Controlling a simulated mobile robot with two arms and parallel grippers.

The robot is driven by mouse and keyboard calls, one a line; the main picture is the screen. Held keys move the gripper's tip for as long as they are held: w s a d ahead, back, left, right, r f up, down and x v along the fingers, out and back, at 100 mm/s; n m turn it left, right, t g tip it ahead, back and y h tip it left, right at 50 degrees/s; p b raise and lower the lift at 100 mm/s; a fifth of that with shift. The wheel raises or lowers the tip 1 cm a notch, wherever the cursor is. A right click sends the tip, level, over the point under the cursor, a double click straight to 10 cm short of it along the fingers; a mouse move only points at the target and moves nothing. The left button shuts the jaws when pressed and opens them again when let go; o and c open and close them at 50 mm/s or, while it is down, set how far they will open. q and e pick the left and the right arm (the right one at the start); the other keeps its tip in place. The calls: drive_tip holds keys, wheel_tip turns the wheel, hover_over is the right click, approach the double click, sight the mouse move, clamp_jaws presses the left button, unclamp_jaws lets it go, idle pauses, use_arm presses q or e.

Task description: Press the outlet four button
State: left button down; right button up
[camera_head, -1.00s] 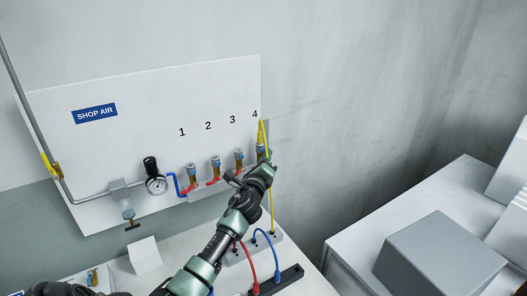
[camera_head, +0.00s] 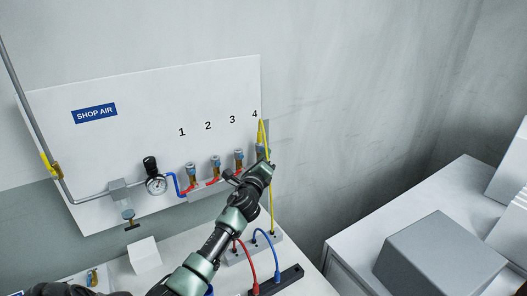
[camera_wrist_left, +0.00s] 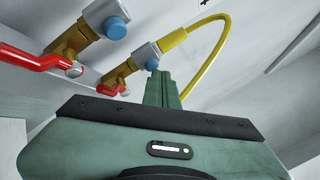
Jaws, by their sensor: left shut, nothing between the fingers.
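Outlet four, under the number 4 (camera_head: 254,114), has a yellow hose (camera_head: 270,190) attached; my left gripper partly hides the outlet in the head view. In the left wrist view its grey block (camera_wrist_left: 146,52) carries a blue round button (camera_wrist_left: 152,65). My left gripper (camera_head: 264,164) is shut and empty, just below outlet four. In the wrist view its fingertips (camera_wrist_left: 159,76) point up at the button and overlap its lower edge. I cannot tell whether they touch it. My right gripper is not in view.
Outlets one (camera_head: 191,173), two (camera_head: 215,165) and three (camera_head: 239,158) stand in a row to the left, with red levers. A gauge (camera_head: 156,185) is farther left. The wall to the right is clear.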

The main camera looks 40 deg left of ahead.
use_arm(q)
drive_tip(key=shift+s+d, duration=0.35)
drive_tip(key=shift+d, duration=0.4)
drive_tip(key=shift+d, duration=0.1)
drive_tip(key=shift+s+d+p, duration=0.15)
drive_tip(key=shift+s+d, duration=0.15)
drive_tip(key=shift+d, duration=0.45)
drive_tip(key=shift+s+d+p, duration=0.2)
drive_tip(key=shift+s+d, duration=0.15)
drive_tip(key=shift+d, duration=0.35)
drive_tip(key=shift+s+d+p, duration=0.15)
drive_tip(key=shift+s+d, duration=0.15)
drive_tip(key=shift+d, duration=0.45)
